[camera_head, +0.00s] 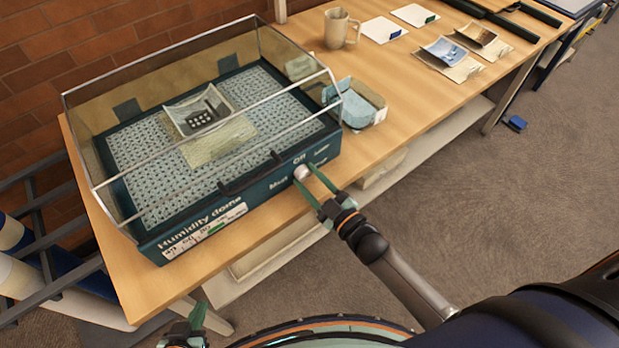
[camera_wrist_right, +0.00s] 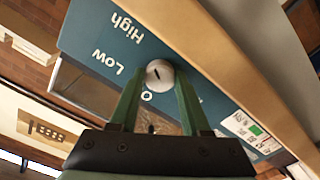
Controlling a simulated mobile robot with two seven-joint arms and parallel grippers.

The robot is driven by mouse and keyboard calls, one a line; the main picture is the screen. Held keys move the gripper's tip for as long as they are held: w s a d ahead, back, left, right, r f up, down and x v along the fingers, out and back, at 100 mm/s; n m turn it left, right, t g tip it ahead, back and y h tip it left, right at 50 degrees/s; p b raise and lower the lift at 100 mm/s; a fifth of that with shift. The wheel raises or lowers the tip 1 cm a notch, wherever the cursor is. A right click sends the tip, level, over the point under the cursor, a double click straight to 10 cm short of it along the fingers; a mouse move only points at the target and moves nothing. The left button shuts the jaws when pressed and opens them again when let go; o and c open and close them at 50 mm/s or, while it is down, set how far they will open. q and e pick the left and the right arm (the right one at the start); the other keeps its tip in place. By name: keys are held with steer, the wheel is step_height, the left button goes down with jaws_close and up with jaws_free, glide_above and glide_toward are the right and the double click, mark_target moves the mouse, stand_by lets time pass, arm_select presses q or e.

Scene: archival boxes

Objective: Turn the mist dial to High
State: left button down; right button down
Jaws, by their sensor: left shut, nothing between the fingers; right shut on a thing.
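The mist dial (camera_head: 301,172) is a small pale round knob on the dark teal front of the humidity dome (camera_head: 205,222). My right gripper (camera_head: 305,175) is shut on it, with a green finger on either side. In the right wrist view the dial (camera_wrist_right: 160,73) sits between the fingertips of my right gripper (camera_wrist_right: 158,84). "High" and "Low" labels show beside it, and the "Off" label is partly hidden by a finger. A small dark mark shows on the dial, but I cannot tell which label it points at. My left gripper (camera_head: 196,322) is shut and empty at the bottom left, away from the dome.
The dome's clear cover stands over a mesh bed with a curled photo (camera_head: 198,112). A blue-lined tray (camera_head: 358,103), a mug (camera_head: 338,28), white cards and curled prints (camera_head: 447,52) lie on the wooden table (camera_head: 400,90). The floor at right is mostly clear.

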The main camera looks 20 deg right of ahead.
steer(key=shift+c, duration=1.8)
jaws_free()
steer(key=shift+s, duration=0.15)
steer(key=v, duration=1.2)
steer(key=shift+b, duration=0.35)
steer(key=shift+s+d, duration=0.1)
steer(key=s+a+f+m+g+h, duration=0.1)
steer(key=s+f+m+g+h, duration=0.3)
steer(key=s+f+m+g, duration=0.3)
step_height(320, 180, down, 3)
steer(key=shift+f+m+g, duration=0.2)
steer(key=shift+m+g, duration=0.2)
steer(key=shift+m, duration=0.4)
